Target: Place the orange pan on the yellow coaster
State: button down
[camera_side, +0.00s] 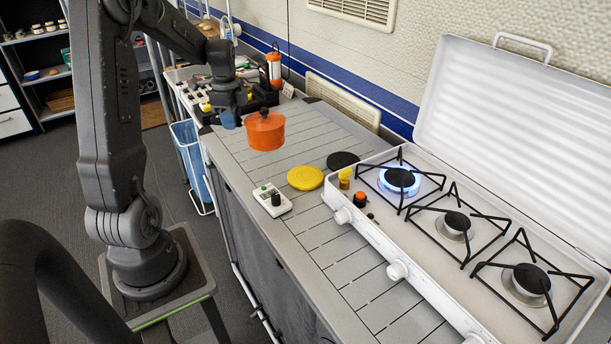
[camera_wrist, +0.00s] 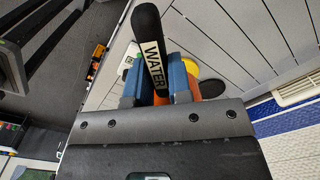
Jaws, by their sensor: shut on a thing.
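The orange pan (camera_side: 265,132) has a lid with a dark knob and hangs above the slatted counter in the side view. My gripper (camera_side: 230,118) is at its left and appears shut on the pan's handle. In the wrist view, my gripper's blue fingers (camera_wrist: 158,82) close on a black handle (camera_wrist: 147,25) with a "WATER" label, and part of the orange pan (camera_wrist: 194,88) shows behind them. The yellow coaster (camera_side: 305,178) lies flat and bare on the counter, to the right of and nearer than the pan. It also shows partly in the wrist view (camera_wrist: 191,68).
A black coaster (camera_side: 342,160) lies beside the yellow one. A white control box (camera_side: 271,200) with a black knob sits left of it. The white stove (camera_side: 400,270), its back burner lit blue, stands at the right.

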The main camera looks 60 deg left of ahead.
jog(key=shift+s+f, duration=0.1)
jog(key=shift+s, duration=0.5)
jog(key=shift+d+f, duration=0.1)
jog(key=shift+f, duration=0.15)
jog(key=shift+w+d+f, duration=0.85)
jog(key=shift+w+f, duration=0.8)
jog(key=shift+f, duration=0.1)
jog(key=shift+w+d+f, duration=0.8)
jog(key=shift+w+f, duration=0.85)
jog(key=shift+f, duration=0.15)
jog(key=shift+w+d+f, duration=0.85)
jog(key=shift+w+f, duration=0.8)
jog(key=shift+f, duration=0.1)
jog(key=shift+f, duration=0.15)
jog(key=c, duration=1)
grip_release()
jog(key=shift+c, duration=0.2)
